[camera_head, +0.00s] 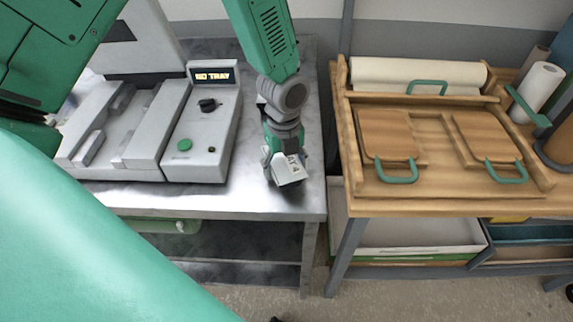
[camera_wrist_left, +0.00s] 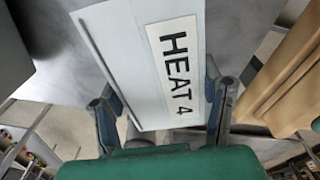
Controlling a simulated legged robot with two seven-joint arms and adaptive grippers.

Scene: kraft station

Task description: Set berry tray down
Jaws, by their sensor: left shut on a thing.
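My left gripper (camera_head: 284,158) is over the right end of the grey metal table and is shut on a white piece (camera_head: 291,174). In the left wrist view the white piece (camera_wrist_left: 118,60) fills the space between the fingers and bears a label reading "HEAT 4". I cannot tell if it touches the table. No berries show on it, and I cannot confirm that it is the berry tray. A grey machine (camera_head: 203,135) stands to the left, with a display reading "NO TRAY", a black knob and a green button. My right gripper is not in view.
A wooden table (camera_head: 440,197) stands to the right across a narrow gap. It holds two wooden boards with green handles (camera_head: 388,135) (camera_head: 487,140) and white rolls at the back. The metal table (camera_head: 255,203) is bare around the gripper. Bins sit on the lower shelf at right.

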